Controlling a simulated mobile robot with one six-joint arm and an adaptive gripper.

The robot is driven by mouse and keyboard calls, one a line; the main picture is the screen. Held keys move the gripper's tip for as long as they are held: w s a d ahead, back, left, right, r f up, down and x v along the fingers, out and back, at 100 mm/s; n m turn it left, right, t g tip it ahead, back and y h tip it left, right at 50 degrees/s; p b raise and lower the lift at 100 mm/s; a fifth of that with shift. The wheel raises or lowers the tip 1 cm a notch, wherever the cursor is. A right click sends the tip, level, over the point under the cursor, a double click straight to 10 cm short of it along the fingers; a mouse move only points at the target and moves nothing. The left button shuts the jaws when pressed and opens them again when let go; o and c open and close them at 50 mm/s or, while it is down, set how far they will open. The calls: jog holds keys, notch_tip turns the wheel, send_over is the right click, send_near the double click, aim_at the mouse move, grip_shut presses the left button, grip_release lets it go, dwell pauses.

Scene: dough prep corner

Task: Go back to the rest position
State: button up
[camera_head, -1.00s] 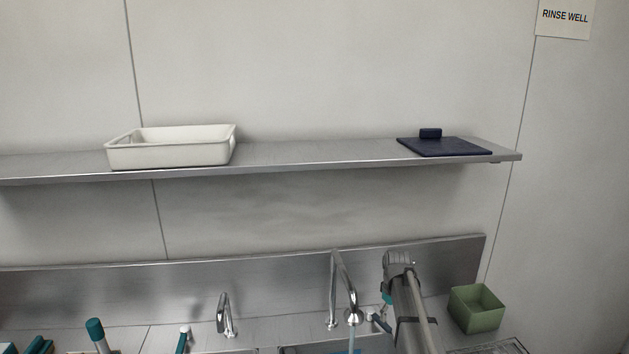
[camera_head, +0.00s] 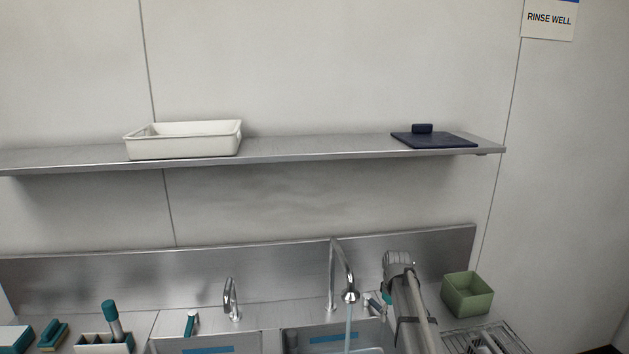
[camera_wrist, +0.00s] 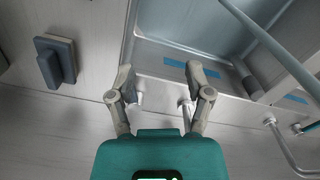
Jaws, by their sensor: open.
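My gripper (camera_wrist: 160,82) is open in the wrist view. Its two grey fingers are spread and nothing is seen held between them. In the head view my arm rises at the lower right, beside the tall tap (camera_head: 334,275); the fingers cannot be made out there. Water runs from the tall tap into the sink.
A steel shelf (camera_head: 320,150) holds a white tub (camera_head: 185,146) and a dark blue board (camera_head: 440,140). A green box (camera_head: 468,294) and wire rack (camera_head: 490,340) stand right of my arm. A shorter tap (camera_head: 231,299) and a brush holder (camera_head: 103,345) are to the left. A dark block with a handle (camera_wrist: 55,60) lies left in the wrist view.

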jog(key=s+a+f+m+b, duration=0.2)
jog(key=s+f+b, duration=0.1)
jog(key=s, duration=0.5)
jog(key=s+a+f+m+b, duration=0.2)
jog(key=s+f+b, duration=0.1)
jog(key=s, duration=0.5)
jog(key=s+a+f+m+b, duration=0.1)
jog(key=s+f+b, duration=0.3)
jog(key=s, duration=0.4)
jog(key=shift+a+m, duration=0.4)
jog(key=shift+a, duration=0.15)
jog(key=shift+c, duration=0.6)
